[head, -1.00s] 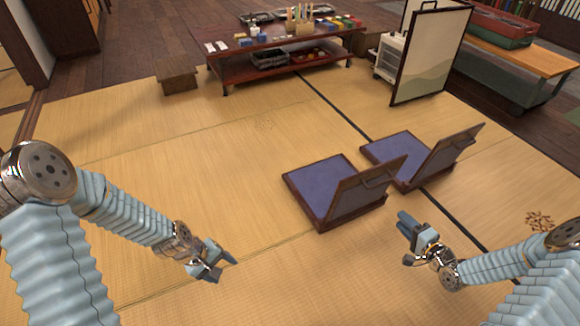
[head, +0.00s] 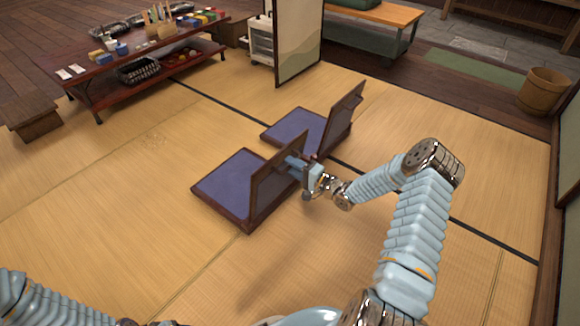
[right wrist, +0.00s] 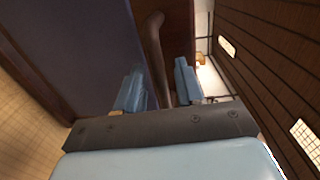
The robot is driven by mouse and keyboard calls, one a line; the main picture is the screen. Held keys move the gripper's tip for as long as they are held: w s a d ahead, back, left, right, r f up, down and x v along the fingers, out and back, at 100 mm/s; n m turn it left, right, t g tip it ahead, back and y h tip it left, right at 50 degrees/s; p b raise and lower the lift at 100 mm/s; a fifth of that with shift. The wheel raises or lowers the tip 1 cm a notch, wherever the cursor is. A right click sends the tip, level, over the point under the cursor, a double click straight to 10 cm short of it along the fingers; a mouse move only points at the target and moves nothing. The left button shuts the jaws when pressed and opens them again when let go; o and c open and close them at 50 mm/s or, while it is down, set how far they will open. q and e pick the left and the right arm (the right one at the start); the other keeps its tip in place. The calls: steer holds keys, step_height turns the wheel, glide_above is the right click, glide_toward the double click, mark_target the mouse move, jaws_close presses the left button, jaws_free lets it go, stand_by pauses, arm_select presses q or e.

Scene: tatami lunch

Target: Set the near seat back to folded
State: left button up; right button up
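The near seat (head: 220,188) is a dark-framed floor seat with a blue-purple pad on the tatami. Its back panel (head: 265,192) stands raised and tilted at the seat's right side. My right gripper (head: 295,165) is at the outer face of that back. In the right wrist view its two blue fingers (right wrist: 160,88) are apart, with the brown bar handle (right wrist: 156,45) passing between them. I cannot see clear contact with either finger. Part of my left arm shows at the bottom left of the head view; its gripper is out of view.
A second seat (head: 290,128) with a raised back (head: 343,118) stands just behind the near one. A low table (head: 95,85) with small items, a folding screen (head: 298,45) and a wooden bucket (head: 544,92) are farther off. Tatami left of the seats is clear.

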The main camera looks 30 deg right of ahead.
steer(key=shift+w+a, duration=0.25)
steer(key=shift+w, duration=0.35)
jaws_close()
